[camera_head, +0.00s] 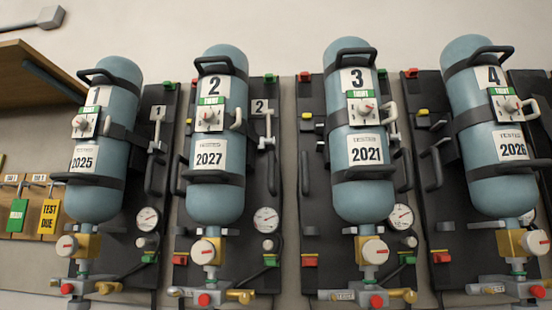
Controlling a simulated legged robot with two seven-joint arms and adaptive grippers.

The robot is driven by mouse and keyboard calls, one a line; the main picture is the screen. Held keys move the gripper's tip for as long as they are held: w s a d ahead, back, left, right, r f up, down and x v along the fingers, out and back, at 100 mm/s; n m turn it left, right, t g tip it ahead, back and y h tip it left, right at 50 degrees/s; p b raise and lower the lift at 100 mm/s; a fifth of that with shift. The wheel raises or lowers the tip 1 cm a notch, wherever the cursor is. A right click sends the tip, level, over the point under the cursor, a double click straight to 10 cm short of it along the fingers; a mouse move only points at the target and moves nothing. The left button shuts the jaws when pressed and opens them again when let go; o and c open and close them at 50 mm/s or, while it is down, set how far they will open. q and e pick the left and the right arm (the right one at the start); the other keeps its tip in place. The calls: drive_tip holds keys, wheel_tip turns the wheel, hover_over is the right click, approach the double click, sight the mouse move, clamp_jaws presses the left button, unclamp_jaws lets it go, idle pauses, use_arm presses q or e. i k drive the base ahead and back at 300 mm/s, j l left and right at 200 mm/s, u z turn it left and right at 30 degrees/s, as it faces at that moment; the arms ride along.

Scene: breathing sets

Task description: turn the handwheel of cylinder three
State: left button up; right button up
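Cylinder three (354,196) is a blue upright cylinder marked "3" and "2021", held by black straps on a dark backboard right of the picture's middle. Its handwheel (375,252) is a round pale knob with a small red mark, on the brass valve block (358,240) below the cylinder. Below it is a grey fitting with a red round cap (376,301) and a brass outlet (403,295). A gauge (401,216) is partly hidden behind the cylinder at its lower right. Neither of my grippers is in view.
Similar cylinders marked 1 (97,190), 2 (213,196) and 4 (480,100) stand in the same row, with their own handwheels. Black side handles and hoses lie between them. Green and yellow tags (49,217) hang at far left, below a wooden shelf (30,85).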

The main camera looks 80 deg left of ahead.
sight(375, 252)
drive_tip(key=u, duration=0.45)
drive_tip(key=l+u, duration=0.1)
drive_tip(key=u, duration=0.75)
drive_tip(key=k+u, duration=0.1)
drive_tip(key=u, duration=0.75)
drive_tip(key=k+l+u, duration=0.1)
drive_tip(key=k+u, duration=0.25)
drive_tip(key=k, duration=0.1)
